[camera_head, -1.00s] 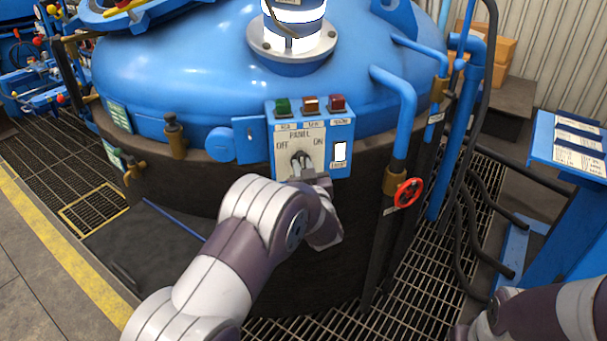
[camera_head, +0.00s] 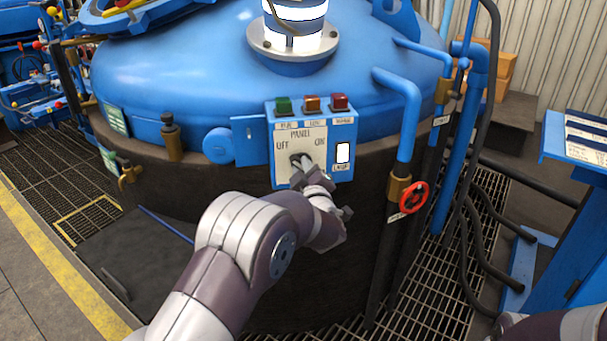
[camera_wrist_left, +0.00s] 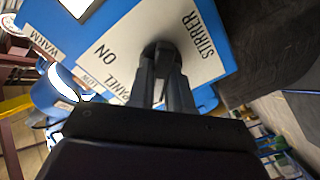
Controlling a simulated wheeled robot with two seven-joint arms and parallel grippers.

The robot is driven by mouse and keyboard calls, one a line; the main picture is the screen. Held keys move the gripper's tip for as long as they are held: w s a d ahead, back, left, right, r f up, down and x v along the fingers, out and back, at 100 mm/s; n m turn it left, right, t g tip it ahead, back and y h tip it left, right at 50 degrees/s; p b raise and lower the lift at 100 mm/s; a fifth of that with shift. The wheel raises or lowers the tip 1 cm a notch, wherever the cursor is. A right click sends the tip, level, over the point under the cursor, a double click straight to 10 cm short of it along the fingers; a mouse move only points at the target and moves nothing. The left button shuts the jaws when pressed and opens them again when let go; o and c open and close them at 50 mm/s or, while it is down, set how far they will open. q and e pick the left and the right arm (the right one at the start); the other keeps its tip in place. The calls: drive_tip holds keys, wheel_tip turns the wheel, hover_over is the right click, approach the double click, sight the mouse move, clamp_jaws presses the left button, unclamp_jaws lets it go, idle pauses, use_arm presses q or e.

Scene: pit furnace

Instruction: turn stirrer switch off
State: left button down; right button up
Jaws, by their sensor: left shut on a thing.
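The stirrer switch (camera_wrist_left: 158,48) is a dark round knob on the white face of the control panel (camera_head: 285,172), between the words OFF and ON. My left gripper (camera_head: 303,163) comes up to it from below right, with its fingers shut on the knob. In the left wrist view my left gripper (camera_wrist_left: 165,72) has both fingers at the knob, close together. The fingers hide most of the knob, so I cannot tell which way it points. My right gripper is not in view; only part of my right arm shows at the lower right.
A blue pipe with a red handwheel (camera_head: 414,197) stands to the right, and a blue stand (camera_head: 575,150) farther right. Grating (camera_head: 430,290) covers the floor.

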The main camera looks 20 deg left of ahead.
use_arm(q)
drive_tip(key=shift+r, duration=0.1)
idle(0.4)
drive_tip(key=c, duration=1)
unclamp_jaws()
drive_tip(key=shift+c, duration=0.2)
drive_tip(key=p+v, duration=0.1)
drive_tip(key=v, duration=1.1)
drive_tip(key=shift+s, duration=0.3)
drive_tip(key=shift+d, duration=0.15)
